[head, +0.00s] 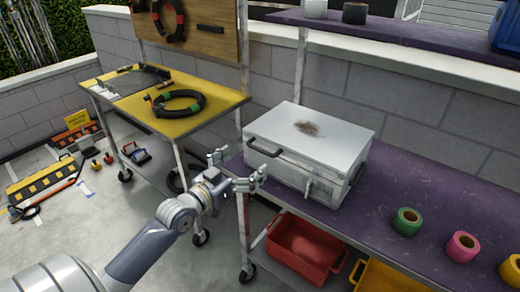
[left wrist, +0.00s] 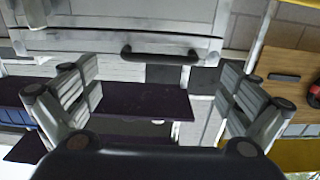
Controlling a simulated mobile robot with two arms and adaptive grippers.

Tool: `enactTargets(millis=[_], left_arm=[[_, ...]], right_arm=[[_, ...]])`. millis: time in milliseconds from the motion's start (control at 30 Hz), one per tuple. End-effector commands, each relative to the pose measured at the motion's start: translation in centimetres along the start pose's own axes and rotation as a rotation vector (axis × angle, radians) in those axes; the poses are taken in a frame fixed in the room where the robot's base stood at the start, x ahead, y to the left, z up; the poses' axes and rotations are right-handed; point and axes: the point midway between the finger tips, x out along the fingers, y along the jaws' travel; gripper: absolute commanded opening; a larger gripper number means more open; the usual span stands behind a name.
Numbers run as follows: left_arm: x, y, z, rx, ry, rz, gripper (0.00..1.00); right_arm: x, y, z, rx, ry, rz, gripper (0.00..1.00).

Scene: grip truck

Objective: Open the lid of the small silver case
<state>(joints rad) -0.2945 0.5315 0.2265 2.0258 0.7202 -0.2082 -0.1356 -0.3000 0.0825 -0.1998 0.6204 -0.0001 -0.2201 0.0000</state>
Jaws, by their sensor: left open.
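The small silver case (head: 318,137) stands on the purple workbench (head: 383,212) with its lid down. A dark handle (head: 263,147) is on its left side, and a latch (head: 308,189) shows on its front. My left gripper (head: 236,168) is open and empty, just left of the case, with its fingers pointing towards it. In the left wrist view, the case (left wrist: 120,18) fills the top, and its dark handle (left wrist: 160,55) lies beyond the gap between the open fingers (left wrist: 160,92), apart from them. My right gripper is not in view.
Rolls of tape, green (head: 407,221), pink (head: 462,247) and yellow, stand on the bench right of the case. A red crate (head: 304,247) sits on the shelf below. A yellow-topped cart (head: 200,84) with tools stands to the left. A purple shelf (head: 430,38) runs above.

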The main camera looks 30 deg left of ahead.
Motion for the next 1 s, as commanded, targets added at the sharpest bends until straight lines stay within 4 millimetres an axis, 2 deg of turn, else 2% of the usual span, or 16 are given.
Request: enactTargets(millis=[200, 433, 600, 900, 933, 1000], left_arm=[[3.3, 0.0, -0.1, -0.002, 0.001, -0.001, 1.00], [5.9, 0.0, -0.1, -0.001, 0.000, -0.001, 1.00], [6.8, 0.0, 0.0, -0.001, -0.001, 0.000, 1.00], [7.0, 0.0, 0.1, -0.001, -0.002, 0.000, 1.00], [7.0, 0.0, 0.1, 0.000, -0.002, 0.000, 0.98], [7.0, 0.0, 0.1, 0.000, -0.002, 0.000, 0.82]], right_arm=[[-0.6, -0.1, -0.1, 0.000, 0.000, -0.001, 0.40], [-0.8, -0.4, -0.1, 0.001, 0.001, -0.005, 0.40], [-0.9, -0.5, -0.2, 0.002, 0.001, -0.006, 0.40], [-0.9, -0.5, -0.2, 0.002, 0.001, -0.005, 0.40], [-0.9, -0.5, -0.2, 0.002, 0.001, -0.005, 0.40], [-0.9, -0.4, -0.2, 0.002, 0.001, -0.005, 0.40]])
